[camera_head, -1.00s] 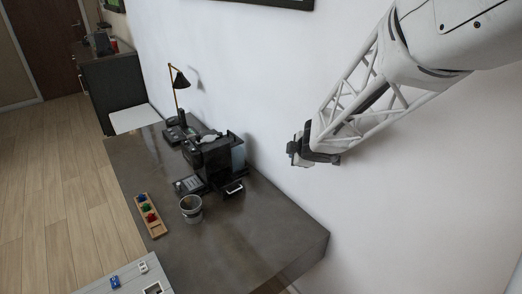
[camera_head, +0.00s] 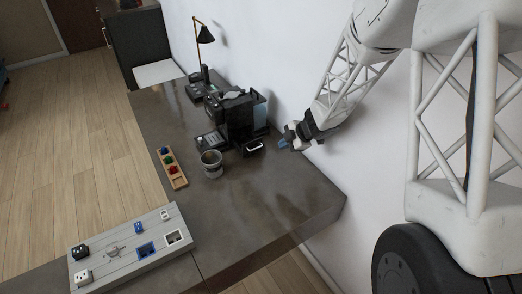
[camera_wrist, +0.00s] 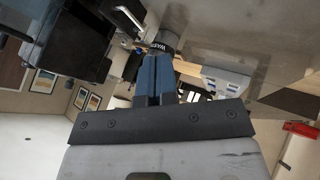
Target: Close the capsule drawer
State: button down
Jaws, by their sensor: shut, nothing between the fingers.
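The black coffee machine (camera_head: 238,115) stands on the dark counter by the wall. The capsule drawer (camera_head: 253,146), black with a pale edge, juts out at the machine's front right in the head view. My gripper (camera_head: 284,143) is just right of the drawer, with a visible gap between them in the head view. Its blue fingers are together and empty; they also show in the wrist view (camera_wrist: 155,78). The machine fills the upper left of the wrist view (camera_wrist: 62,42).
A waste cup (camera_head: 212,165) stands in front of the machine. A wooden tray (camera_head: 179,182) with coloured capsules lies to its left. A grey panel (camera_head: 130,252) with blocks and sockets is nearer. A lamp (camera_head: 205,35) stands behind. The counter's right end is clear.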

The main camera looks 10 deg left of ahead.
jog(key=shift+s+a+f+g, duration=0.1)
jog(key=shift+a+f+g, duration=0.15)
jog(key=shift+f, duration=0.25)
jog(key=shift+f, duration=0.1)
jog(key=x, duration=0.9)
jog(key=shift+a+f, duration=0.25)
jog(key=shift+a, duration=0.05)
jog(key=shift+w+a+r, duration=0.2)
jog(key=shift+w+a, duration=0.5)
jog(key=shift+w+a+r, duration=0.2)
jog(key=shift+w+a, duration=0.5)
